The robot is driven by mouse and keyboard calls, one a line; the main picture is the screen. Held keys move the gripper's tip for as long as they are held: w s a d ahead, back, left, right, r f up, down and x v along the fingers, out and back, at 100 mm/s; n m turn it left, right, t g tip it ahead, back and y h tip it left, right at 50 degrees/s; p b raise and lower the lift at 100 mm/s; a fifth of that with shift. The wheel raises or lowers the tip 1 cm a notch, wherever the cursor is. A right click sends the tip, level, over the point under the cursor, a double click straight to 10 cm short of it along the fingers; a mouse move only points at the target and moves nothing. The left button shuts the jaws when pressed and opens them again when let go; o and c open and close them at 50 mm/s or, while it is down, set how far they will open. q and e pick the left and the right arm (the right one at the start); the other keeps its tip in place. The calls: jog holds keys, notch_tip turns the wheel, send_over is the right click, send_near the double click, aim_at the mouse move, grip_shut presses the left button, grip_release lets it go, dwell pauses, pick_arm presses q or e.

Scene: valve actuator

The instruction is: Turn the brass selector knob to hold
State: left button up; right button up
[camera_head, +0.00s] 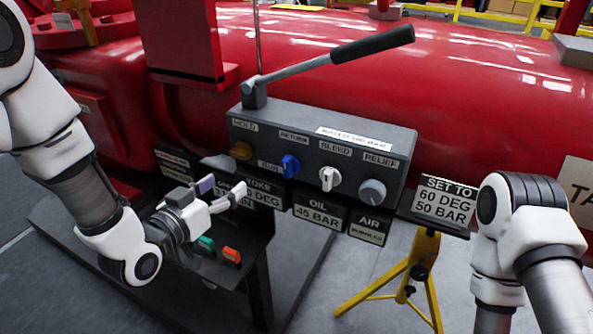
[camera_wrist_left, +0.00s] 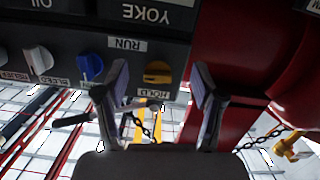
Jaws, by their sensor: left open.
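The brass selector knob (camera_head: 240,150) is at the left end of the dark control box (camera_head: 300,130), with a HOLD label above it and a RUN label (camera_head: 269,167) below to its right. In the upside-down left wrist view the brass knob (camera_wrist_left: 157,72) appears between my open fingers, its bar roughly crosswise; I cannot tell exactly where it points. My left gripper (camera_head: 222,188) is open and empty, in front of and below the knob, apparently not touching it. My right gripper is out of view; only my right arm shows.
Beside the brass knob are a blue knob (camera_head: 290,166), a white knob (camera_head: 329,178) and a grey knob (camera_head: 372,191). A black-handled lever (camera_head: 340,52) rises above the box. Green and orange buttons (camera_head: 231,256) lie below my left gripper. A SET TO sign (camera_head: 446,200) stands on a yellow tripod.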

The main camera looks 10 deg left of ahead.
aim_at(237, 155)
pick_arm(q)
jog(key=shift+t, duration=0.8)
jog(key=w+r, duration=0.1)
jog(key=w, duration=0.1)
jog(key=w+d+r, duration=0.1)
jog(key=w, duration=0.1)
jog(key=w+d+r+b, duration=0.1)
jog(key=w, duration=0.1)
jog(key=shift+w+r, duration=0.25)
jog(key=shift+w, duration=0.05)
jog(key=c, duration=1.2)
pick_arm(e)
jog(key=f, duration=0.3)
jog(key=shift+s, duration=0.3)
